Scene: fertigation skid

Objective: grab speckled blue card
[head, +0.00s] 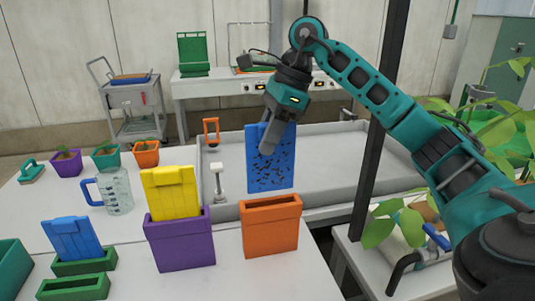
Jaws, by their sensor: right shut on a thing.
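The speckled blue card (270,173) is a flat blue panel with dark specks, upright in the head view. My right gripper (268,146) is shut on its upper part, and the fingers cover some of its top. The card hangs above and behind the orange holder (270,228), in front of the grey tray. My left gripper is not in view.
A yellow card (172,192) stands in a purple holder (180,242). A plain blue card (72,240) stands in a green holder. A measuring jug (114,191) and small potted plants are at left. A grey tray (325,153) lies behind. A dark post (378,120) rises at right.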

